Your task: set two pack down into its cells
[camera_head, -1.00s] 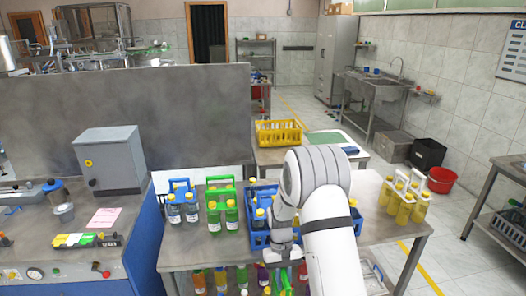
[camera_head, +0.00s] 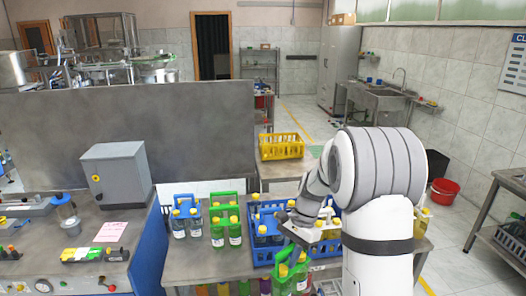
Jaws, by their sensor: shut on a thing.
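My gripper (camera_head: 293,238) is shut on a green two pack (camera_head: 291,272) with yellow-capped bottles. The pack hangs roughly upright below the gripper, in front of the table's front edge. The blue crate (camera_head: 262,256) with cells stands on the table just behind the gripper. Several yellow-capped bottles show in it, and my wrist and arm hide its right part. I cannot tell which cells are empty.
A blue pack (camera_head: 187,223) and another green pack (camera_head: 225,226) stand on the table (camera_head: 200,262) left of the crate. Yellow bottles (camera_head: 421,222) show partly behind my arm at right. A yellow crate (camera_head: 281,146) stands farther back.

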